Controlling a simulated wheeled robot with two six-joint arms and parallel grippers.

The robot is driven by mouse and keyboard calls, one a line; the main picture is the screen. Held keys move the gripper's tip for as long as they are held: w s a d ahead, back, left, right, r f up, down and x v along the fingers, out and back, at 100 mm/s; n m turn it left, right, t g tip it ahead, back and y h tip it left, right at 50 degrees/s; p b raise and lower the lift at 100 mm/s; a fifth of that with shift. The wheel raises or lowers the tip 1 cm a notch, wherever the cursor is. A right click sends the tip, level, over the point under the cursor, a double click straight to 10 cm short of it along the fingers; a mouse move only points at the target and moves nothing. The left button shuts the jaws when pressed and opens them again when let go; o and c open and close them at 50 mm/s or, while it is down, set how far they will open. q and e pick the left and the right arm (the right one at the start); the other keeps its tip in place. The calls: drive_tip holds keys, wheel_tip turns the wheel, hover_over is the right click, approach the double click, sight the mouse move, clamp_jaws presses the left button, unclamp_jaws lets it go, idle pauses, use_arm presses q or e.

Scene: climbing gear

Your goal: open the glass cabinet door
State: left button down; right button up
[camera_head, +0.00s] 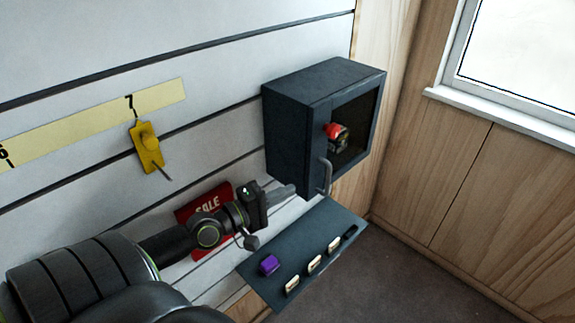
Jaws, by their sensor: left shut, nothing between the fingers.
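The dark grey cabinet (292,140) is mounted on the slatted wall in the upper middle of the head view. Its glass door (360,122) faces right and looks closed. A grey bar handle (326,175) stands upright at the door's near edge. A red and black item (337,135) shows at the door; I cannot tell whether it is behind the glass. My left gripper (288,192) is shut and empty, just left of the handle and below the cabinet. I cannot tell whether it touches the handle. My right gripper is not in view.
A dark shelf (262,280) below the cabinet holds a purple block (269,265) and several small cream items (314,264). A red sale sign (208,205) is behind my left arm. A yellow device (147,147) hangs on the wall. A wood-panelled wall (460,190) bounds the right.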

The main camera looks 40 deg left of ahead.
use_arm(q)
drive_tip(key=p+x, duration=0.1)
drive_tip(key=x, duration=0.7)
drive_tip(key=shift+w, duration=0.15)
drive_tip(key=shift+f, duration=0.1)
